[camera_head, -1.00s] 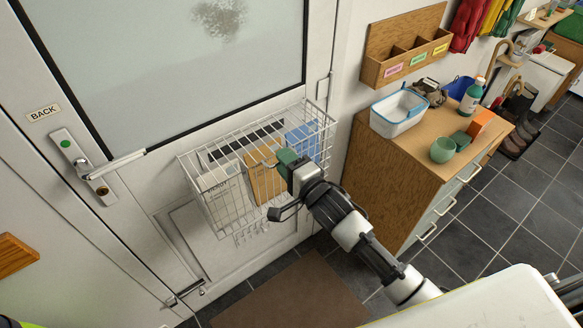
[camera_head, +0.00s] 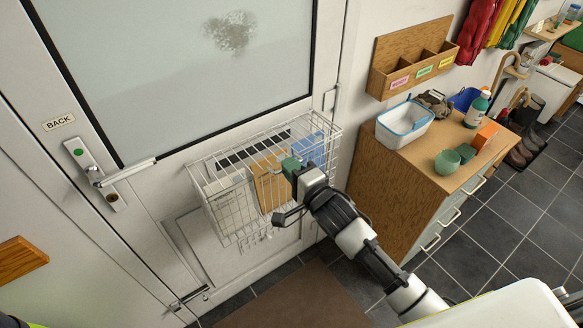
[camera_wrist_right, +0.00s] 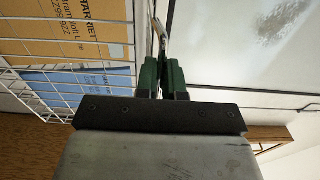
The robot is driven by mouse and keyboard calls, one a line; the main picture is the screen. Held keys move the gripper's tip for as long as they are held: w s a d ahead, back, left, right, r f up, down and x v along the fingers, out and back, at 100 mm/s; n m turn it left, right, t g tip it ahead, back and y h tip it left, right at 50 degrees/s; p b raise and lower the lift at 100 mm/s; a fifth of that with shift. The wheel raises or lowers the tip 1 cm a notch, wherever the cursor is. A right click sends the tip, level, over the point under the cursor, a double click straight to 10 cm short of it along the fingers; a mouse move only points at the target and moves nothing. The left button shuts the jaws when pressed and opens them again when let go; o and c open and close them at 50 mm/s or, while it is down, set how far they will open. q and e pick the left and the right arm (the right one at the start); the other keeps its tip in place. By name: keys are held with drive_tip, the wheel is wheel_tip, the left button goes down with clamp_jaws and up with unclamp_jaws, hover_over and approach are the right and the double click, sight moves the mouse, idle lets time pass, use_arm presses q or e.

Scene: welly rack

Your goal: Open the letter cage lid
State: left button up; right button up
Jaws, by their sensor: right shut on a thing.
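The letter cage (camera_head: 232,215) is a white wire basket on the lower part of the door, holding envelopes and a blue item. Its wire lid (camera_head: 225,162) lies across the top and looks closed; its exact angle is hard to tell. My right gripper (camera_head: 289,166), with green fingers, is at the cage's upper front edge. In the right wrist view, the green fingers (camera_wrist_right: 162,66) are shut on a thin metal loop (camera_wrist_right: 160,36), apparently the lid's handle. The cage wires (camera_wrist_right: 65,88) show left of the fingers. My left gripper is not in view.
The door (camera_head: 180,75) has a lever handle (camera_head: 128,170) left of the cage. A brown mat (camera_head: 290,300) lies below.

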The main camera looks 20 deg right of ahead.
drive_tip(key=shift+w+a+r+p, duration=0.1)
drive_tip(key=shift+w+r+p, duration=0.1)
drive_tip(key=shift+r+p, duration=0.65)
drive_tip(key=shift+w+r+p, duration=0.2)
drive_tip(key=shift+r+p, duration=0.4)
drive_tip(key=shift+r, duration=0.4)
drive_tip(key=shift+w+r+p, duration=0.6)
drive_tip(key=shift+r+p, duration=0.6)
drive_tip(key=shift+r, duration=0.2)
drive_tip(key=p, duration=0.2)
approach(246, 79)
drive_tip(key=shift+x, duration=1.7)
drive_tip(key=shift+b+x, duration=0.5)
drive_tip(key=shift+x, duration=0.5)
drive_tip(key=shift+w+a, duration=0.2)
drive_tip(key=shift+w, duration=0.15)
drive_tip(key=o, duration=0.6)
drive_tip(key=shift+s, duration=0.1)
